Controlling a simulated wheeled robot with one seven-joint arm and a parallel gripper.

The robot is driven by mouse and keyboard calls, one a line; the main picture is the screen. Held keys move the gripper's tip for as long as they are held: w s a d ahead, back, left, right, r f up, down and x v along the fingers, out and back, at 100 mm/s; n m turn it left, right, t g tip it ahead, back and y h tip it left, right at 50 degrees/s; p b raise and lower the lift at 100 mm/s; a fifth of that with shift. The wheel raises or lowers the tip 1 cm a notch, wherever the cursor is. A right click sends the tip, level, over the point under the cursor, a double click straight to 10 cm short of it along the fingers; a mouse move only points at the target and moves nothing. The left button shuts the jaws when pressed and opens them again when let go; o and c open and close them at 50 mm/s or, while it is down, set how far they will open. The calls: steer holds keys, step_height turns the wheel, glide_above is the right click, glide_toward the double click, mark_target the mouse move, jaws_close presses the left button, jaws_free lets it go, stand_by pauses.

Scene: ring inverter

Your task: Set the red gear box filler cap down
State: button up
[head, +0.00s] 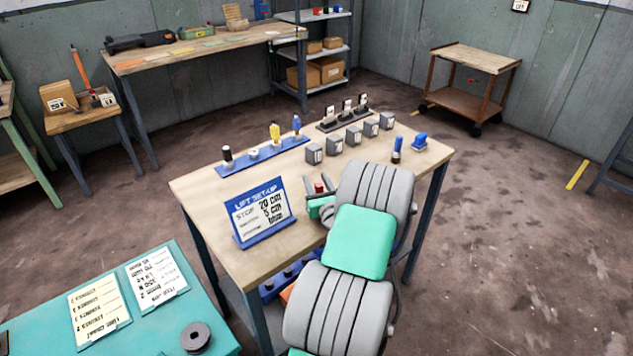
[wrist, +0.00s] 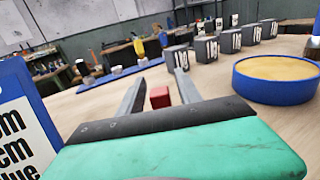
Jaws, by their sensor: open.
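The red filler cap (head: 319,187) is a small red block low over or on the wooden table, partly hidden by my arm in the head view. In the wrist view the red cap (wrist: 159,97) shows between the two fingers, with a gap on each side; its lower part is hidden by my gripper's body. My gripper (wrist: 158,74) is open, its fingers on either side of the cap and not seen touching it. In the head view my gripper (head: 316,179) is low near the table's middle. I cannot tell whether the cap rests on the tabletop.
A blue-rimmed round dish (wrist: 262,92) stands right of the fingers. A blue-framed sign (head: 262,212) stands to the left. Several grey labelled blocks (head: 353,135) and a blue rack (head: 262,157) line the far side. The wooden table (head: 220,195) is bare between sign and rack.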

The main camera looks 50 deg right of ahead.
steer(key=shift+r, duration=0.15)
steer(key=shift+s, duration=0.15)
steer(key=b+v, duration=0.1)
steer(key=v, duration=1)
steer(key=shift+b, duration=0.4)
steer(key=shift+s+a+r, duration=0.1)
steer(key=shift+s+a, duration=0.15)
steer(key=shift+a, duration=0.05)
